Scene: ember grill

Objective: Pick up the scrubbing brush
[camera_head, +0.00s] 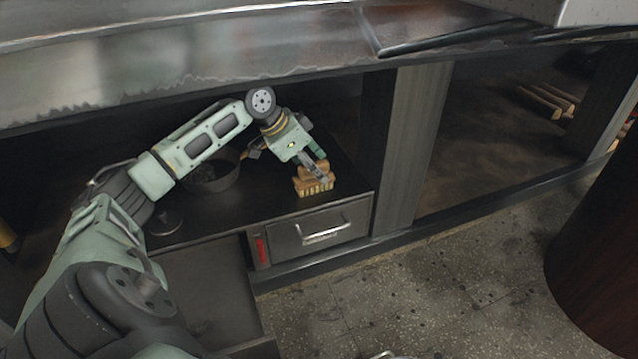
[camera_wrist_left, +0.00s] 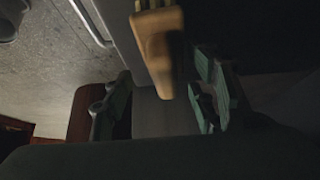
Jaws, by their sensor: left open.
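The scrubbing brush (camera_head: 313,187) has a wooden body and pale bristles. It sits near the front right corner of the dark shelf (camera_head: 225,212), above a drawer. My left gripper (camera_head: 320,168) is over the brush, pointing down at it. In the left wrist view the brush (camera_wrist_left: 158,45) shows ahead of the open jaws (camera_wrist_left: 158,98), nearer the right finger. The jaws look empty; whether a finger touches the brush I cannot tell. My right gripper is not in view.
A dark round pot (camera_head: 212,180) stands on the shelf left of the brush. The drawer (camera_head: 318,232) with a metal handle is below. A pillar (camera_head: 412,150) rises to the right, and the metal counter (camera_head: 250,60) overhangs the shelf. Logs (camera_head: 545,100) lie in the right bay.

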